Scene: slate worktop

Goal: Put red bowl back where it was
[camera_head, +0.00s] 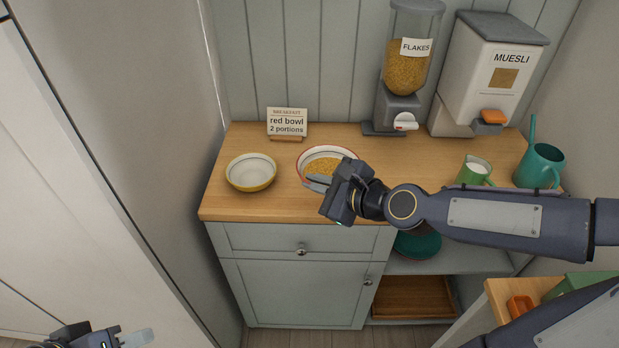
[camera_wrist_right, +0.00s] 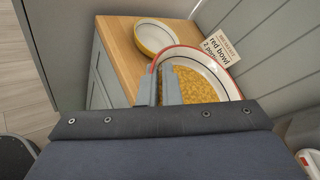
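The red bowl (camera_head: 327,153) is white with a red rim and holds yellow flakes. It is upright on the wooden top, right of a yellow bowl. In the right wrist view the red bowl (camera_wrist_right: 222,70) lies just beyond my fingers. My right gripper (camera_head: 322,181) is at its near rim; the fingers (camera_wrist_right: 160,88) are close together with the rim between them, so it looks shut on the rim. The hand hides part of the bowl. My left gripper (camera_head: 130,339) is at the bottom left, away from the cabinet, cut off by the frame.
The yellow bowl (camera_head: 251,172) is empty. A sign (camera_head: 287,122) reads "red bowl 2 portions". Behind stand a flakes dispenser (camera_head: 406,70) and a muesli dispenser (camera_head: 490,75). A green cup (camera_head: 474,171) and a teal watering can (camera_head: 540,165) stand at the right.

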